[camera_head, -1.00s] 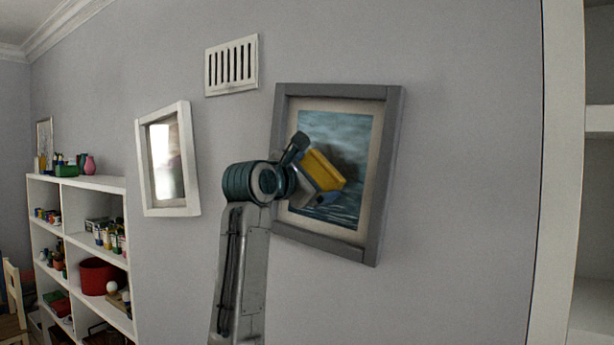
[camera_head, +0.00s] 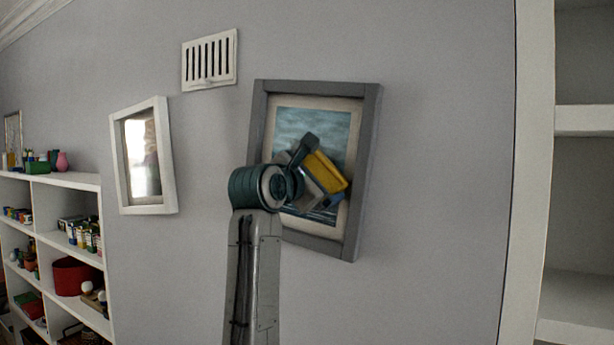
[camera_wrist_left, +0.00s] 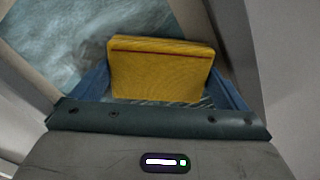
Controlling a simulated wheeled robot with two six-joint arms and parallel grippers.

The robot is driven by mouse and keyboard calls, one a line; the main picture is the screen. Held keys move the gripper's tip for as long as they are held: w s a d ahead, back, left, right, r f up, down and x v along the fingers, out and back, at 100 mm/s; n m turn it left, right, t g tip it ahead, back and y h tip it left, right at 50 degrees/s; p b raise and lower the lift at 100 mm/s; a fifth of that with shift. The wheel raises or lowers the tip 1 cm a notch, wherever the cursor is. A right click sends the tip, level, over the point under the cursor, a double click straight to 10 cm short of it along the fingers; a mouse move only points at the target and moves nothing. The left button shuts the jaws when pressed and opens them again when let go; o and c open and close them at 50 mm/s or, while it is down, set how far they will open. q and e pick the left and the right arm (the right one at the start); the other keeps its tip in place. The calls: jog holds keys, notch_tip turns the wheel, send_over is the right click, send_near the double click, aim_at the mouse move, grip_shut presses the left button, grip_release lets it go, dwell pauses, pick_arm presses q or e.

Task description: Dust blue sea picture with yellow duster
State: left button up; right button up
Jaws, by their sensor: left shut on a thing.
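The blue sea picture (camera_head: 305,122) hangs on the wall in a grey frame (camera_head: 367,130) with a pale mat. It also fills the upper left of the left wrist view (camera_wrist_left: 75,45). The yellow duster (camera_head: 326,171) is a block in front of the picture's middle and lower right. In the left wrist view the duster (camera_wrist_left: 160,72) sits between the blue fingers. My left gripper (camera_head: 318,184) is shut on it, close against the picture. I cannot tell whether the duster touches the surface. A smudged darker patch shows left of the duster in the wrist view. My right gripper is not in view.
A white-framed mirror or glazed picture (camera_head: 168,150) hangs to the left, below a white wall vent (camera_head: 209,61). A white shelf unit (camera_head: 75,180) with several objects stands at the far left. White shelving (camera_head: 585,120) stands at the right edge. The wall between is bare.

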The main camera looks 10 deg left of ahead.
aim_at(323, 161)
pick_arm(q)
jog(key=shift+s+d+r+p, duration=0.1)
jog(key=shift+d+r+p, duration=0.1)
jog(key=shift+r+p, duration=0.65)
jog(key=shift+r, duration=0.05)
jog(key=shift+w+a+r+p, duration=0.2)
jog(key=shift+w+a+p, duration=0.1)
jog(key=shift+a+p, duration=0.4)
jog(key=shift+w+a+p, duration=0.3)
jog(key=shift+a, duration=0.4)
jog(key=shift+w+a+r, duration=0.6)
jog(key=shift+w+a, duration=0.6)
jog(key=shift+a, duration=1.8)
jog(key=shift+s+d, duration=0.45)
jog(key=shift+d, duration=0.75)
jog(key=shift+s+d, duration=0.5)
jog(key=shift+d, duration=0.65)
jog(key=shift+s+d, duration=0.45)
jog(key=shift+d, duration=0.75)
jog(key=shift+s+d, duration=0.25)
jog(key=shift+d, duration=0.3)
jog(key=shift+s+d, duration=0.2)
jog(key=shift+d, duration=0.3)
